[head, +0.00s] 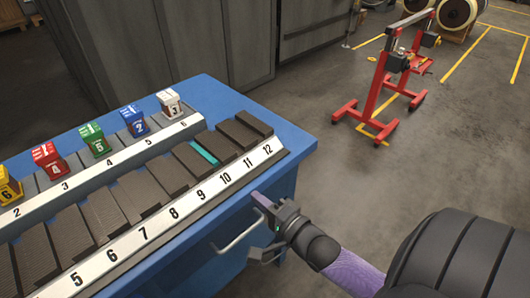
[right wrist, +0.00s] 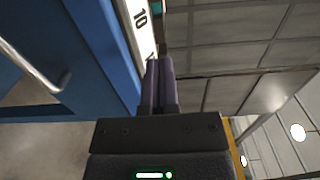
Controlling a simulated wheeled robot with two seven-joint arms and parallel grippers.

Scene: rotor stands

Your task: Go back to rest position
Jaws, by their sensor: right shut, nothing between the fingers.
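My right gripper (head: 267,208) is at the front right edge of the blue table, close to the number strip near slots 11 and 12. In the right wrist view its two fingers (right wrist: 159,82) are together with nothing between them. The arm behind it comes in from the lower right. My left gripper is not in view.
The blue table (head: 285,180) carries a numbered rack (head: 150,225) with colored blocks, such as a blue one (head: 134,121), in its back row. A metal handle (head: 240,236) sticks out in front. A red stand (head: 385,80) is on the floor; grey cabinets (head: 190,50) stand behind.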

